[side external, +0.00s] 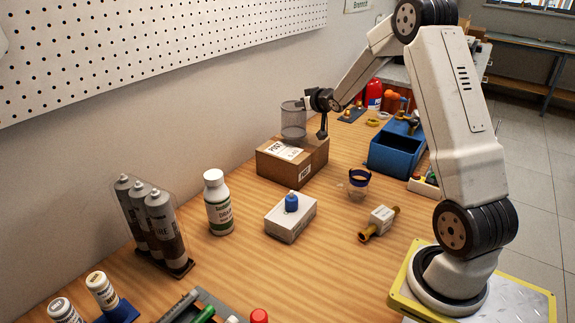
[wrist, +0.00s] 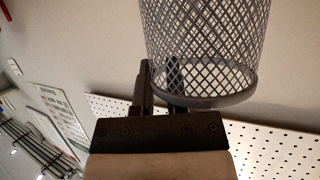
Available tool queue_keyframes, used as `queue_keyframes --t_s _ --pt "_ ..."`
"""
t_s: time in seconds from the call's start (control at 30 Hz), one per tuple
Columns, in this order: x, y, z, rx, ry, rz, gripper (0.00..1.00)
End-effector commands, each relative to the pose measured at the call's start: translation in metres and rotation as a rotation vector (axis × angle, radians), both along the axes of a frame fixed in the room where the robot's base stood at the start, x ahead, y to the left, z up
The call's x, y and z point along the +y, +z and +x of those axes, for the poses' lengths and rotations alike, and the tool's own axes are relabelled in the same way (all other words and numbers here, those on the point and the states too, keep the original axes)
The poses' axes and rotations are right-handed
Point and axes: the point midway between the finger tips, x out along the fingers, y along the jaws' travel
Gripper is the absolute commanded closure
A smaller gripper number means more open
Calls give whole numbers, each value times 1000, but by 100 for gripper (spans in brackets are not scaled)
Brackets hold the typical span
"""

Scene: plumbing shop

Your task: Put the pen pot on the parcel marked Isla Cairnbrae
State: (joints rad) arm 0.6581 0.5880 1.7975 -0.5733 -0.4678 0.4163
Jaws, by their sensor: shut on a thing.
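The pen pot (side external: 293,121) is a grey wire-mesh cylinder, upright over the back part of a brown cardboard parcel (side external: 313,157). Its base looks on or just above the parcel's top; I cannot tell if they touch. The parcel has a white label and "POST" lettering; the name is too small to read. My gripper (side external: 315,112) is shut on the pot from its right side. In the wrist view the pot's mesh and rim (wrist: 205,50) fill the upper middle, with my dark fingers (wrist: 160,85) against it, one partly hidden behind the mesh.
A white box (side external: 289,222) with a blue item on top, a white bottle (side external: 218,203) and grey cartridges (side external: 160,222) stand in front. A clear cup (side external: 358,183), a brass fitting (side external: 369,232) and a blue bin (side external: 389,155) lie to the right. A pegboard wall (side external: 150,45) is behind.

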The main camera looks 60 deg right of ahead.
Motion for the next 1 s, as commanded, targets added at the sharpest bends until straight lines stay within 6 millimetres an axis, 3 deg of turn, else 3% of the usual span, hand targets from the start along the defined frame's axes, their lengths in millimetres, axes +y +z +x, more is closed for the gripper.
queue_keyframes --t_s 0.23,0.67,0.7,0.8,1.0 --pt "0 -27 0 1 0 1 100" --pt "0 -32 0 0 0 0 100" --pt "0 -33 0 1 0 0 80" --pt "0 -32 0 1 0 0 49" --pt "0 -32 0 1 0 0 48"
